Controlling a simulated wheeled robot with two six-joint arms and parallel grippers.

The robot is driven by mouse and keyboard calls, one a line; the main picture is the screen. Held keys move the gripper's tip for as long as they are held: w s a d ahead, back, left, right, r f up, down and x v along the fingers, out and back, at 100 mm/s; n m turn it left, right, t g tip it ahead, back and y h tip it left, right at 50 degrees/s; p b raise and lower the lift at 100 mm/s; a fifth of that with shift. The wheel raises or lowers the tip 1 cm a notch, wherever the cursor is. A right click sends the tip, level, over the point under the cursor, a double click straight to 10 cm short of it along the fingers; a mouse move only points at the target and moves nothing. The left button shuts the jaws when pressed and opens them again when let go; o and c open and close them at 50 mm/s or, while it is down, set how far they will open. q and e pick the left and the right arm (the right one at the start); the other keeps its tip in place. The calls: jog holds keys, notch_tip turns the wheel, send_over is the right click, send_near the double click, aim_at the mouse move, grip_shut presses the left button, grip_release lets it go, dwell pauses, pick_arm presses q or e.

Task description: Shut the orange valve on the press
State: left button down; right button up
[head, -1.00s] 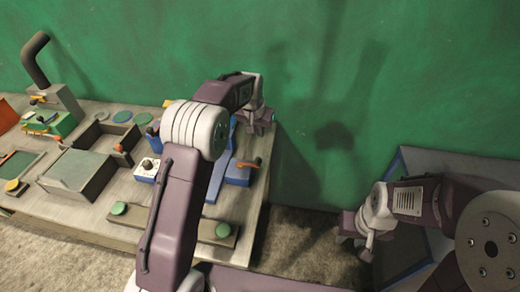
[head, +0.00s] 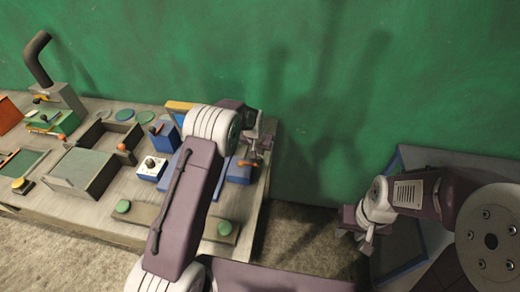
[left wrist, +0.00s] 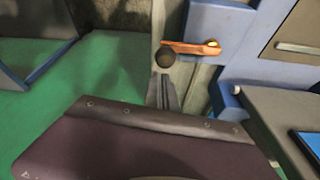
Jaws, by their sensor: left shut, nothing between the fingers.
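An orange lever-like valve handle (head: 244,163) sits on the blue press body (head: 236,175) near the right end of the bench. It also shows in the left wrist view (left wrist: 192,47), lying roughly sideways, its left end close to a dark round knob (left wrist: 165,58). My left gripper (head: 258,157) is shut and empty, just right of the handle; I cannot tell whether they touch. In the left wrist view its narrow grey fingers (left wrist: 163,90) point up toward the knob. My arm hides part of the press. My right gripper (head: 360,232) hangs away from the bench; its jaw opening is unclear.
A green wall (head: 330,70) stands behind. A blue-edged container (head: 405,262) is at right.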

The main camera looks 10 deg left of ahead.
pick_arm(q)
jog(key=shift+s+f, duration=0.1)
jog(key=shift+s, duration=0.05)
dwell(0.3)
